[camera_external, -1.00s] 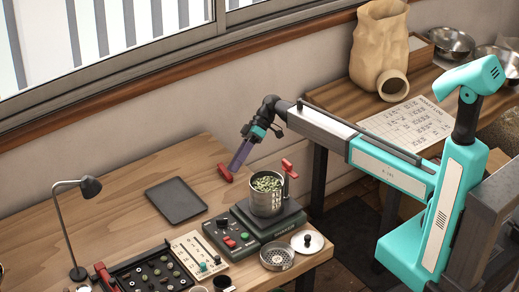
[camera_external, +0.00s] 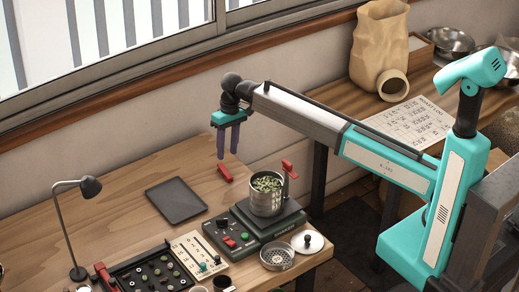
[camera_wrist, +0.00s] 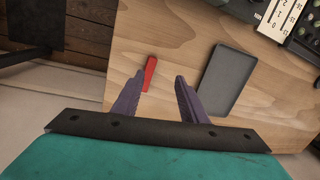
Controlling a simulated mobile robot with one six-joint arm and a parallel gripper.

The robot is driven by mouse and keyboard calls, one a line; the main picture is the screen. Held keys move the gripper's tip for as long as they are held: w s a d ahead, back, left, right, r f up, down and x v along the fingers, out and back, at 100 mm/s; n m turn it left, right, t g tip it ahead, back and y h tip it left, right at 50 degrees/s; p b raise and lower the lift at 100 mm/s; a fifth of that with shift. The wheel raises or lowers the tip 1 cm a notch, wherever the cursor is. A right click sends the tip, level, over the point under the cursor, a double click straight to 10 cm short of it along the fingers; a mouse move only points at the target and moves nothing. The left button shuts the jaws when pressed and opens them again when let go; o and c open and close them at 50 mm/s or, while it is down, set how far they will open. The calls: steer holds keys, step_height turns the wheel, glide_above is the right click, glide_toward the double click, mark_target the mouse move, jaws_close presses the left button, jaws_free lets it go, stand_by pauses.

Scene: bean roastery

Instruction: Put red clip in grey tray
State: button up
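The red clip (camera_external: 225,173) lies on the wooden table near its back edge. In the wrist view the red clip (camera_wrist: 150,73) lies beyond the left fingertip, which seems to overlap its near end. My gripper (camera_external: 228,155) is above the table, fingers pointing down, just above and behind the clip. In the wrist view my gripper (camera_wrist: 161,78) is open with nothing between its purple fingers. The grey tray (camera_external: 176,200) lies flat and empty on the table, left of the clip; it is at the right in the wrist view (camera_wrist: 228,82).
A scale (camera_external: 268,226) with a metal cup of green beans (camera_external: 267,200) and a red-handled part (camera_external: 289,168) stands right of the clip. A sample box (camera_external: 150,272) and a black lamp (camera_external: 90,187) are at front left. Table between clip and tray is clear.

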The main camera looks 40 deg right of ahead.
steer(key=r+m+h, duration=0.1)
steer(key=w+r+m+t, duration=0.1)
steer(key=r, duration=0.1)
steer(key=shift+a+r+m+h, duration=0.1)
steer(key=shift+r+m+h, duration=0.2)
steer(key=shift+m+h, duration=0.1)
steer(key=shift+s+f, duration=0.1)
steer(key=p, duration=0.2)
glide_above(227, 173)
steer(key=shift+a+f, duration=0.15)
steer(key=shift+f, duration=4.1)
steer(key=shift+f+p, duration=0.5)
steer(key=shift+f, duration=2.05)
